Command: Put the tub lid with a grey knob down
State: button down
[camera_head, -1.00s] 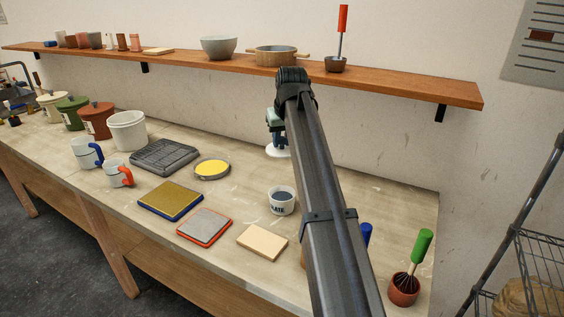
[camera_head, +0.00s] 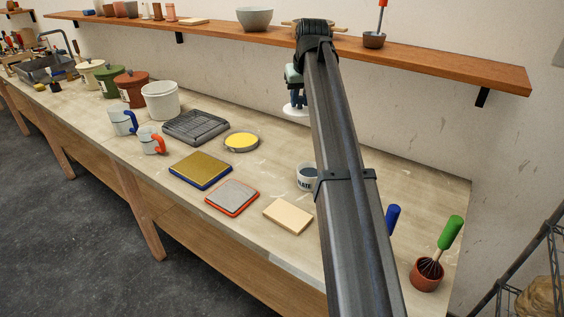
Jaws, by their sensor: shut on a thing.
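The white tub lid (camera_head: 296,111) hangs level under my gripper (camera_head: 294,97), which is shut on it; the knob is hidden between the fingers. My forearm covers part of the view to the right of it. The lid is in front of the wall, beyond the yellow round dish, and appears to be above the bench; the exact gap cannot be told. A white tub (camera_head: 161,102) stands open and without a lid on the bench, left of the dark rack.
A red-brown pot (camera_head: 131,90), a green pot (camera_head: 109,82), mugs (camera_head: 150,141), a dark rack (camera_head: 196,127), a yellow dish (camera_head: 241,142) and flat boards (camera_head: 201,170) crowd the bench (camera_head: 268,248). A shelf (camera_head: 430,63) runs above. Bare bench shows around the yellow dish.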

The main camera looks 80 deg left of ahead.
jog(key=shift+s+a+f+n+g, duration=0.25)
jog(key=shift+s+a+f+n, duration=0.6)
jog(key=shift+f, duration=3.5)
jog(key=shift+s+a+f+n+g, duration=0.45)
jog(key=shift+s+a+f, duration=0.6)
jog(key=shift+f, duration=3.25)
jog(key=shift+s+a+f+n+g, duration=0.1)
jog(key=shift+s+a+f+n, duration=0.85)
jog(key=shift+f, duration=3.4)
jog(key=shift+s+d+f, duration=0.1)
jog(key=shift+d+f, duration=0.05)
jog(key=c, duration=0.9)
grip_release()
jog(key=v, duration=1.2)
jog(key=shift+r, duration=0.2)
